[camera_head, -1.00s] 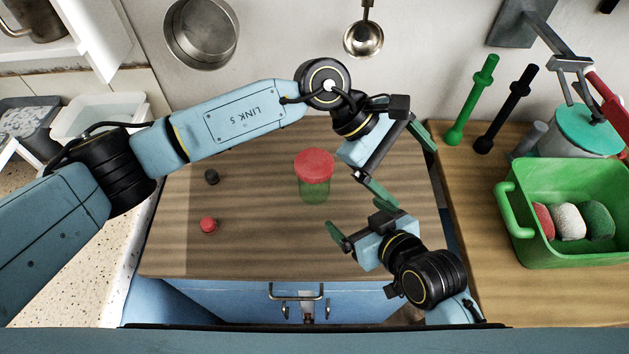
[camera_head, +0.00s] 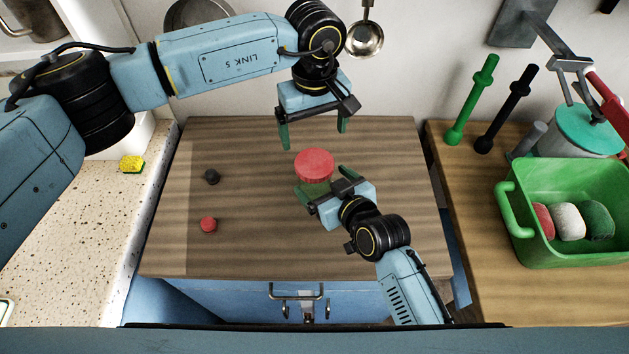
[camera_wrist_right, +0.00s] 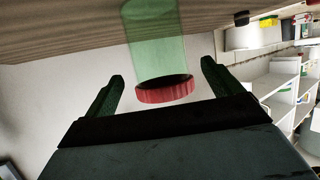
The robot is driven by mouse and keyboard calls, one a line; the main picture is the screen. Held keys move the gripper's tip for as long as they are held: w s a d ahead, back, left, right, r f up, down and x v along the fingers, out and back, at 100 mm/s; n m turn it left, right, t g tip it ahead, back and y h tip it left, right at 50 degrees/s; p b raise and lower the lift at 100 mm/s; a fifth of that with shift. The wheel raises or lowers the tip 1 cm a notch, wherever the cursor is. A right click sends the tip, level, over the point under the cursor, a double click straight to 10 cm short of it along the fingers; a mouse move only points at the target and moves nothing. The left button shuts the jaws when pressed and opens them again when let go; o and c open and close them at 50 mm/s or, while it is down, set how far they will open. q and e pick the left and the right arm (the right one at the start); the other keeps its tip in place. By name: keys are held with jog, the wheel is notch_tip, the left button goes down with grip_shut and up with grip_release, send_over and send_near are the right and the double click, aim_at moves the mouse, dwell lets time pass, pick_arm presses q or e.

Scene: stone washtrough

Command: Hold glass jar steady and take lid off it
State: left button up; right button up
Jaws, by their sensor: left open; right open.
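The glass jar (camera_head: 314,186) is green and see-through and stands upright on the wooden worktop. Its red lid (camera_head: 314,164) sits on top. In the right wrist view the jar (camera_wrist_right: 155,40) and lid (camera_wrist_right: 165,90) appear upside down between the finger lines. My left gripper (camera_head: 313,138) is open and empty, above and behind the lid, with fingers pointing down. My right gripper (camera_head: 321,181) is open at the jar's near side. Its fingers (camera_wrist_right: 161,72) lie on either side of the jar, with gaps showing. It hides part of the jar's lower body in the head view.
A dark knob (camera_head: 211,177) and a red knob (camera_head: 208,225) are on the worktop's left part. A green tub (camera_head: 565,250) with several rounded items stands on the right counter. A yellow sponge (camera_head: 132,164) lies on the speckled counter. The worktop's front left is clear.

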aim_at(315, 162)
jog(key=shift+x, duration=2.15)
jog(key=c, duration=1.8)
jog(key=shift+c, duration=0.9)
pick_arm(q)
jog(key=n, duration=0.4)
jog(key=shift+n, duration=0.3)
jog(key=shift+f, duration=4)
